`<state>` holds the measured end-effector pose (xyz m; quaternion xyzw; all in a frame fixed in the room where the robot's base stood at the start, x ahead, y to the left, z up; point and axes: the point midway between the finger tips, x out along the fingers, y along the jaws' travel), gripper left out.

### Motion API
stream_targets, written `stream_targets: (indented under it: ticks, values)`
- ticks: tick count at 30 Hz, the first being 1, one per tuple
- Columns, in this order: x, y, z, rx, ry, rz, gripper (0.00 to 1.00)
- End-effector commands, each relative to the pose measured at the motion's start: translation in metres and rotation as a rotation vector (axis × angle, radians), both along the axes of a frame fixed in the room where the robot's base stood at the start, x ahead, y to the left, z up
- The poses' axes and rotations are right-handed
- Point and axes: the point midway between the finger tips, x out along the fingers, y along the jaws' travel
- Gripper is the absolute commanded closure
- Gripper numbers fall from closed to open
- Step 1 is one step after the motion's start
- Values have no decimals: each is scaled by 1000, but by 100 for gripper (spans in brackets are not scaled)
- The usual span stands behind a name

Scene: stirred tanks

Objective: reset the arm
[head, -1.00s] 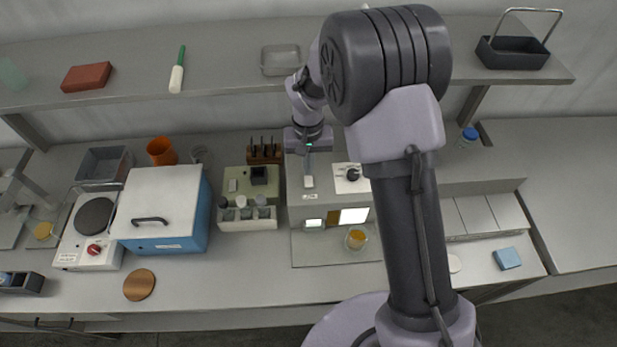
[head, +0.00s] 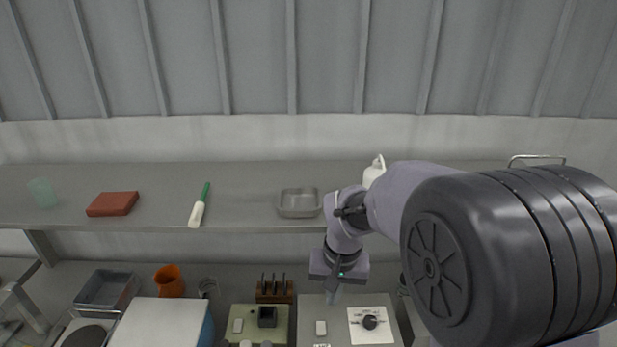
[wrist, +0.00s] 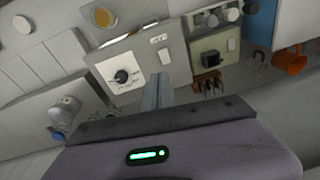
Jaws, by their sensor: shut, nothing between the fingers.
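My gripper (head: 333,291) hangs above the grey control box (head: 313,312) in the head view, with its fingers pointing down. In the wrist view my gripper (wrist: 160,82) shows its fingers together with nothing between them. The box's panel has a dark knob (head: 370,322) and a light switch (head: 321,327); the knob also shows in the wrist view (wrist: 121,76). The fingers look apart from the box, though the exact gap is hard to tell. My arm's large dark joint covers the lower right of the head view.
A shelf (head: 250,190) runs behind my arm, bearing a metal tray (head: 299,202), a green-handled brush (head: 199,206) and a red block (head: 112,204). On the bench stand an orange cup (head: 169,281), a grey bin (head: 104,289) and a white-topped blue box (head: 165,322).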

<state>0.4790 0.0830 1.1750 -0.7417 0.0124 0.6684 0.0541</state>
Motion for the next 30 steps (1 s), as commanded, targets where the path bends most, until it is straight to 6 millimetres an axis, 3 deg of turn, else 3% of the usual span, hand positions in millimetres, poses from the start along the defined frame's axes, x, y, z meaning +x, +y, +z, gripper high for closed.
stream_targets:
  ticks: [6, 9, 13, 18, 30]
  values:
    - [-102, -31, 13, 100, -184, -147, 100]
    - [-151, -38, 3, 143, -260, -203, 100]
    - [-196, -42, -18, 183, -332, -253, 100]
    - [-218, -43, -28, 204, -370, -277, 100]
    - [-219, -43, -25, 205, -370, -277, 100]
